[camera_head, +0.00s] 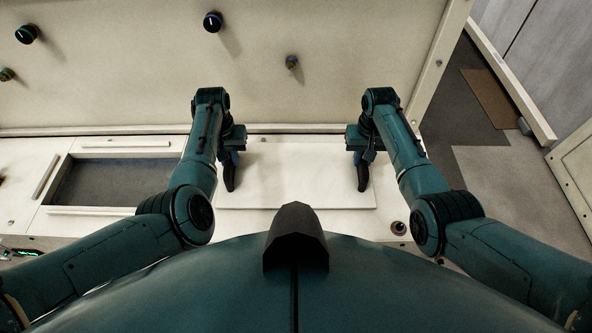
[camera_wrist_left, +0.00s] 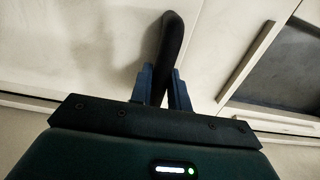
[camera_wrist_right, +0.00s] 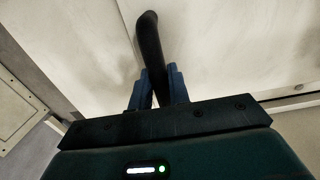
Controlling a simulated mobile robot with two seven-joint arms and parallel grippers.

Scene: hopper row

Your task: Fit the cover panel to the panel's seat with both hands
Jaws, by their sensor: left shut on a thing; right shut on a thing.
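The cover panel (camera_head: 297,185) is a flat, off-white plate with two upright black handles. It is in the middle of the white worktop in the head view; I cannot tell whether it touches the surface. My left gripper (camera_head: 230,170) is shut on its left handle, a black bar clear in the left wrist view (camera_wrist_left: 172,40). My right gripper (camera_head: 361,172) is shut on its right handle, also clear in the right wrist view (camera_wrist_right: 149,42). A framed rectangular opening (camera_head: 107,209) with a dark inside, apparently the panel's seat, lies left of the panel. Nothing covers it.
A tall cream wall (camera_head: 330,60) with knobs (camera_head: 213,21) rises behind the worktop. A small round dark fitting (camera_head: 398,228) is at the front right. Floor and a low cabinet (camera_head: 575,175) lie off to the right.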

